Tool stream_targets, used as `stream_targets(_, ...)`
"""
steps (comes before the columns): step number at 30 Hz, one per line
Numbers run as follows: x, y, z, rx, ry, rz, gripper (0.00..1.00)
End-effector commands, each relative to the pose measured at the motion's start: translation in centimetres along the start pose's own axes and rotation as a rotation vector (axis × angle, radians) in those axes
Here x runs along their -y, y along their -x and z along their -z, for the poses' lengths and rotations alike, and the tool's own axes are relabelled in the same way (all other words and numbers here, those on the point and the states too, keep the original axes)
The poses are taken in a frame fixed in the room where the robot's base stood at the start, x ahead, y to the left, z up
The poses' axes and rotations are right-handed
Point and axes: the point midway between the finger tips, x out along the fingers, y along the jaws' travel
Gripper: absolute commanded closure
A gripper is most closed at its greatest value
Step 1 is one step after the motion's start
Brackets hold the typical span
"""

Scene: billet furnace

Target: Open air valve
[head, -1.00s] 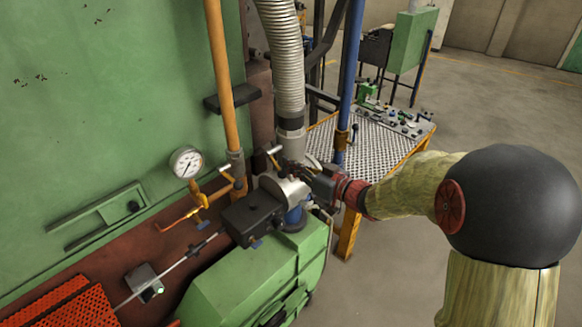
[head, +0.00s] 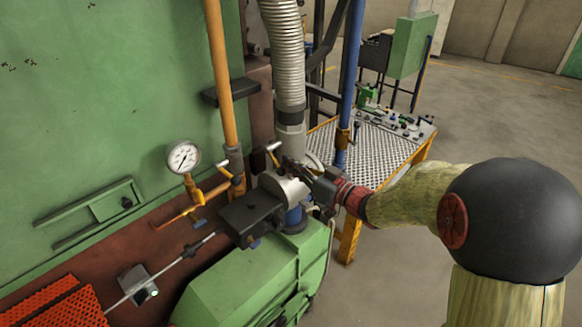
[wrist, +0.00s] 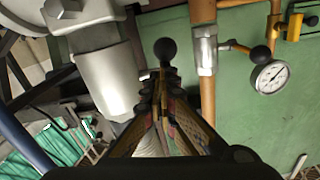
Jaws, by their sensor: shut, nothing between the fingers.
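A valve lever with a black ball knob (wrist: 165,51) stands just ahead of my fingertips in the wrist view. In the head view a pale lever (head: 272,157) rises by the foot of the grey corrugated duct; I cannot tell for sure that it is the air valve's lever. My gripper (head: 294,168) is close to the right of this lever in the head view. In the wrist view my gripper (wrist: 161,92) has its fingers together and empty, near the knob. Whether they touch it is unclear. The valve body is mostly hidden.
The grey duct (head: 287,70) and a blue pipe (head: 350,75) rise close to my gripper. A pressure gauge (head: 184,156) and an orange pipe (head: 219,80) stand to the left. A green burner housing (head: 255,275) lies below. A mesh-topped table (head: 365,150) stands behind.

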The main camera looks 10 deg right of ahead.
Motion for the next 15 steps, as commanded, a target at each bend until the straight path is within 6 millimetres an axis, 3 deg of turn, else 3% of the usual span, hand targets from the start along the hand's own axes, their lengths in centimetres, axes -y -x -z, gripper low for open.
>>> stream_targets(15,-0.4,-0.5,-2.9,-0.206,0.007,0.034,1.00)
